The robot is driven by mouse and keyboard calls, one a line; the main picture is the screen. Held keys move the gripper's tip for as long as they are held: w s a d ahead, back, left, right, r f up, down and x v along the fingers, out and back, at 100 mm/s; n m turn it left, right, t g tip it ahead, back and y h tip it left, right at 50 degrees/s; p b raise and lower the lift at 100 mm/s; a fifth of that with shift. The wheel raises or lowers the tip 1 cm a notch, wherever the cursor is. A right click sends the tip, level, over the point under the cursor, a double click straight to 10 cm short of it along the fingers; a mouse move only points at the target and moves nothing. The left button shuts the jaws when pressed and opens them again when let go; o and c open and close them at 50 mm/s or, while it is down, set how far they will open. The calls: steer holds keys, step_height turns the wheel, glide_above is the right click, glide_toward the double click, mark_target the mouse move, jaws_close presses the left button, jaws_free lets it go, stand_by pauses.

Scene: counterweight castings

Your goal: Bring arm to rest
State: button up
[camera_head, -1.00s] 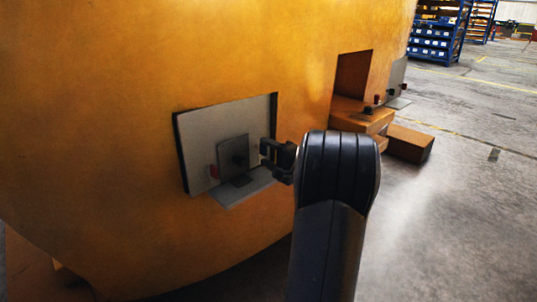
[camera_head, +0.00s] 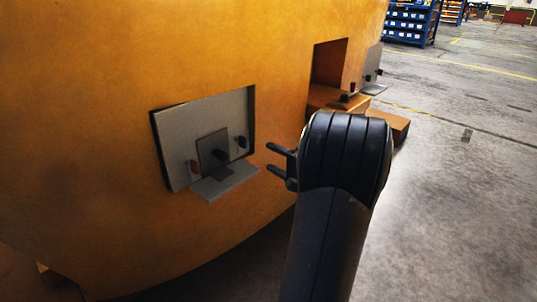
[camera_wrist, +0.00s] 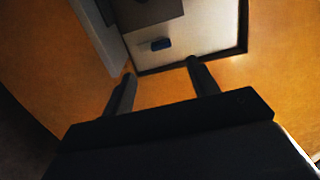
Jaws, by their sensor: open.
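My gripper (camera_head: 272,160) is open, with nothing between its two fingers. In the head view it is just right of a recess in the large orange casting, apart from it. The recess holds a light grey panel (camera_head: 181,130) with a darker grey plate (camera_head: 205,147), a red knob (camera_head: 194,167) and a dark knob (camera_head: 242,142). A grey ledge (camera_head: 230,183) juts out below the panel. In the wrist view my gripper (camera_wrist: 160,78) points toward the panel (camera_wrist: 205,30), and a dark blue knob (camera_wrist: 158,44) shows beyond the fingers.
The orange casting (camera_head: 90,90) fills the left side. A second opening (camera_head: 330,62) with orange blocks (camera_head: 385,125) and another grey plate stands behind my arm. Blue shelving (camera_head: 412,25) is far back. The concrete floor (camera_head: 450,200) at the right is clear.

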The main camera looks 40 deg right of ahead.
mark_target(245, 144)
steer(key=shift+w, duration=0.1)
steer(key=w+b, duration=0.1)
steer(key=w, duration=0.2)
steer(key=w+b, duration=0.1)
steer(key=w, duration=0.6)
steer(key=shift+w+a+b, duration=0.35)
steer(key=shift+a+b, duration=0.05)
steer(key=shift+s, duration=0.15)
